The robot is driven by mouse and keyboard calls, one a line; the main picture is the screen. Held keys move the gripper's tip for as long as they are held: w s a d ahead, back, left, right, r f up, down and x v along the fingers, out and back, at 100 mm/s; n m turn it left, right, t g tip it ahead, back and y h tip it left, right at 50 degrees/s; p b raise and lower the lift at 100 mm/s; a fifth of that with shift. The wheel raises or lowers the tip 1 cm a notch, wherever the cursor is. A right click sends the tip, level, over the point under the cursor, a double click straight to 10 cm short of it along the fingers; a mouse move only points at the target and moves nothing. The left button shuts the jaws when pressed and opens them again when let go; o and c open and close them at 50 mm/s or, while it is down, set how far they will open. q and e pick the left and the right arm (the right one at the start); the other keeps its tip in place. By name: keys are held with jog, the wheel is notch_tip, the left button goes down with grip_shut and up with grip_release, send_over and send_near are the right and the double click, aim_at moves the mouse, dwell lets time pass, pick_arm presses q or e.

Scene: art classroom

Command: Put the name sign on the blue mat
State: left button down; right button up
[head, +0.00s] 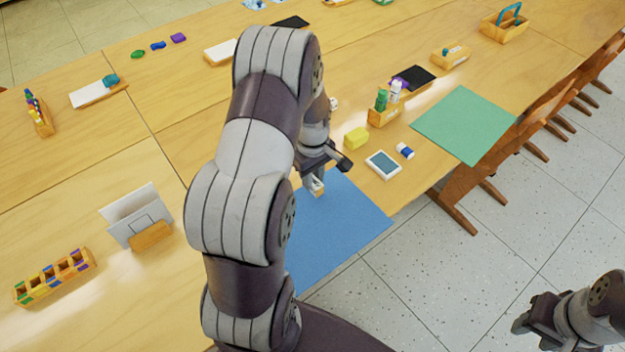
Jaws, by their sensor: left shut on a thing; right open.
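The blue mat (340,222) lies at the table's front edge in the middle of the head view, its left part hidden behind my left arm. My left gripper (318,180) is over the mat's back part, pointing down. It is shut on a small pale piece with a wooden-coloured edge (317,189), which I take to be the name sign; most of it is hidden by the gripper. I cannot tell whether it touches the mat. My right gripper (527,318) is open and empty over the floor at the lower right, away from the table.
A green mat (465,125) lies further right. A white folded card on a stand (137,215) is at left. The mat's visible right part is bare.

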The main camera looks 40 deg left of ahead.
pick_arm(q)
jog(key=shift+f, duration=0.85)
jog(key=shift+f, duration=0.15)
jog(key=c, duration=0.9)
grip_release()
jog(key=shift+c, duration=0.2)
notch_tip(320, 180, up, 12)
jog(key=s+d+m+t+p, duration=0.1)
jog(key=s+d+m, duration=0.9)
jog(key=d+m, duration=0.5)
jog(key=shift+s+r, duration=0.15)
jog(key=shift+r, duration=0.2)
